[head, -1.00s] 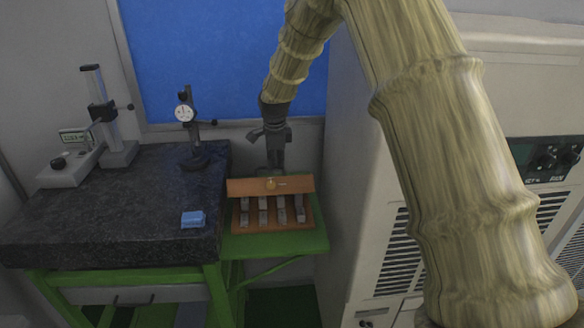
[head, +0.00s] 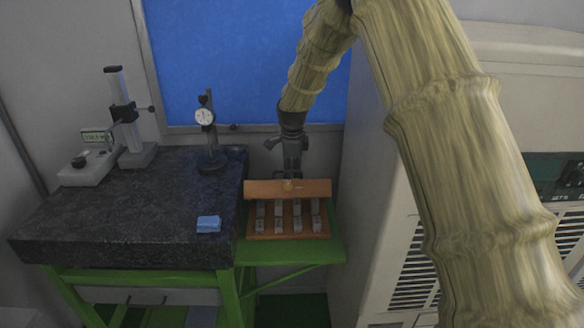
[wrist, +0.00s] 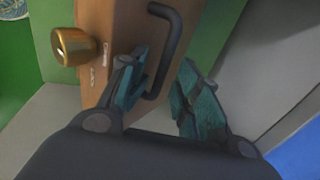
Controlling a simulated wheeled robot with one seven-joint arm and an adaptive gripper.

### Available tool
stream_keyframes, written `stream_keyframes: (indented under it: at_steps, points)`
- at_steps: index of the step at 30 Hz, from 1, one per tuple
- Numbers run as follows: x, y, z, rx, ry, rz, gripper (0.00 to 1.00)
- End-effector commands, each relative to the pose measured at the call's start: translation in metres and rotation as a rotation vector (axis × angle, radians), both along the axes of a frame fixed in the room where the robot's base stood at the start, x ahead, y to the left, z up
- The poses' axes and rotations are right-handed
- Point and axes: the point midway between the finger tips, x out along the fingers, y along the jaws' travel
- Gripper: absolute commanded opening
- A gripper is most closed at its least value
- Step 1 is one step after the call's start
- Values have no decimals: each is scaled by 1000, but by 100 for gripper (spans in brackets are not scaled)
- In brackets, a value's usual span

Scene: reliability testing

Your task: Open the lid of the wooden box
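The wooden box (head: 286,237) sits on a green stand in the head view, with several small grey blocks showing inside. Its orange-brown lid (head: 262,190) is raised along the back edge. My gripper (head: 291,172) points down just behind the lid, its tips partly hidden by it. In the wrist view, the lid (wrist: 118,28) has a brass knob (wrist: 76,46) and a black handle (wrist: 176,40). My gripper (wrist: 160,88) is open there, with one finger over the lid side of the handle and the other to its right. I cannot tell whether they touch it.
A dark granite table (head: 130,220) stands left of the box, with a blue block (head: 208,224), a dial gauge stand (head: 207,135) and a height gauge (head: 125,120). A large beige machine (head: 385,225) stands close on the right. A wall is behind.

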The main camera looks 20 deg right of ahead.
Motion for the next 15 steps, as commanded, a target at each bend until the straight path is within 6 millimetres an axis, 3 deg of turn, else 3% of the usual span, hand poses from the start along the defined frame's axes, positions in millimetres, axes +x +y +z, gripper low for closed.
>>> stream_keyframes:
  at_steps: [15]
  points:
    - [0, -7, 6, -4, -3, -6, 31]
